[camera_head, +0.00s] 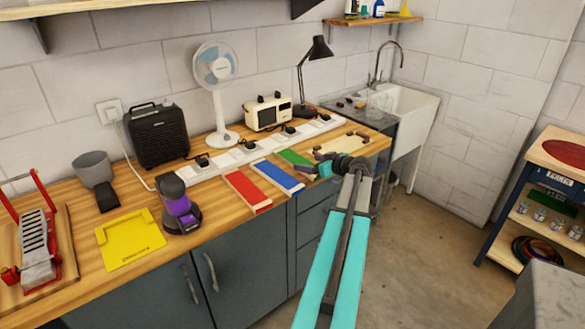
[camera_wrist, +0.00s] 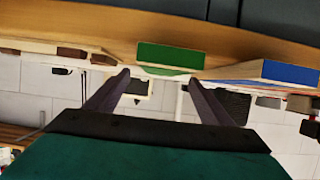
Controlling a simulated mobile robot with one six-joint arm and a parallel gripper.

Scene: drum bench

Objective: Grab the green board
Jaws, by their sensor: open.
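The green board (camera_head: 293,158) lies on the wooden bench to the right of the blue board (camera_head: 277,177). My gripper (camera_head: 314,169) is at its right front side in the head view and partly covers that end. In the wrist view, which looks upside down, the green board's end (camera_wrist: 170,54) faces me just beyond the fingertips. My gripper (camera_wrist: 156,77) is open there, with one dark finger on each side and nothing between them. Whether a finger touches the board cannot be told.
A red board (camera_head: 247,190) lies left of the blue one. A pale wooden board with handles (camera_head: 340,144) lies close on the right. A white power strip (camera_head: 238,155) runs behind the boards.

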